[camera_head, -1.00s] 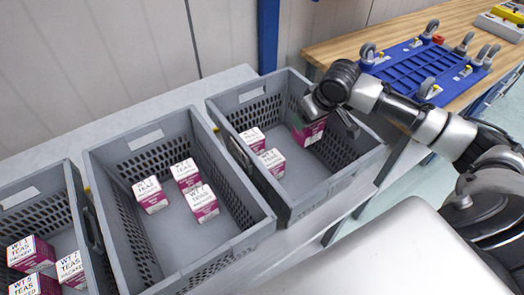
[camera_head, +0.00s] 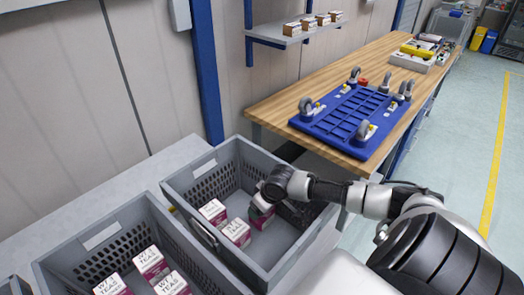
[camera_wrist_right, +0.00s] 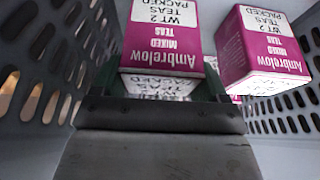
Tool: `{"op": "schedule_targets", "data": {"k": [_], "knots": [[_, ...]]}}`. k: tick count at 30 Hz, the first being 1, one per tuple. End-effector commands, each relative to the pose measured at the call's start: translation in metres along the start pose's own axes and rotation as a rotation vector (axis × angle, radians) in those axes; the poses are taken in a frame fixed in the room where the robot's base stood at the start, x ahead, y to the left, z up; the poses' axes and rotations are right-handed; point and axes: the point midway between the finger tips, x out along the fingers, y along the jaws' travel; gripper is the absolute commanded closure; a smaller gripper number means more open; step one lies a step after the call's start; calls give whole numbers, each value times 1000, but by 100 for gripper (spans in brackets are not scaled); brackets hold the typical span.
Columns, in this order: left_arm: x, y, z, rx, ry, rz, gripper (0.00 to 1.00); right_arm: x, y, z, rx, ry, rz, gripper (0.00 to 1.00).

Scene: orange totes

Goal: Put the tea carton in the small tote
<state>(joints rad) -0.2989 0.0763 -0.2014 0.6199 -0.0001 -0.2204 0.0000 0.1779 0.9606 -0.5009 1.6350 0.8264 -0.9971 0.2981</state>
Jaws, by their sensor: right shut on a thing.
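In the head view my right gripper (camera_head: 262,207) reaches down into the right-hand grey tote (camera_head: 292,262). It is shut on a magenta and white tea carton (camera_head: 262,219), mostly hidden by the hand. Two like cartons, one farther left (camera_head: 213,211) and one nearer (camera_head: 236,234), stand in the same tote. In the right wrist view a carton face (camera_wrist_right: 160,45) shows between the fingertips (camera_wrist_right: 165,88), with another carton (camera_wrist_right: 262,48) to its right. Whether the held carton touches the floor cannot be told. My left gripper is out of view.
A second grey tote (camera_head: 100,240) with several tea cartons stands to the left, close beside the first. Behind are a wooden bench (camera_head: 270,108) with a blue wheeled dolly (camera_head: 345,112) and a wall shelf (camera_head: 290,38) with small boxes. The tote's right part has free floor.

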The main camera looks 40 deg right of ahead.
Motion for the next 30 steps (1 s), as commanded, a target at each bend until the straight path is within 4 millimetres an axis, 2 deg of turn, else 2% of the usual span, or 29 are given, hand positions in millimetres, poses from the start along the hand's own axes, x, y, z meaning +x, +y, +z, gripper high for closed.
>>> {"op": "schedule_targets", "data": {"k": [12, 13, 17, 25, 30], "knots": [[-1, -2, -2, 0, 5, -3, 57, 8, 0, 2, 0, 2, 1, 56], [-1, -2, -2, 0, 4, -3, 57, 7, 0, 3, 0, 1, 1, 21], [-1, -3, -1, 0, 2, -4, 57, 7, 0, 3, 0, 1, 1, 1], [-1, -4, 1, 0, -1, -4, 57, 6, 0, 2, -1, 2, 1, 0], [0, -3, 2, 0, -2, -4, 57, -9, 1, 2, -3, 3, 1, 0]]}}
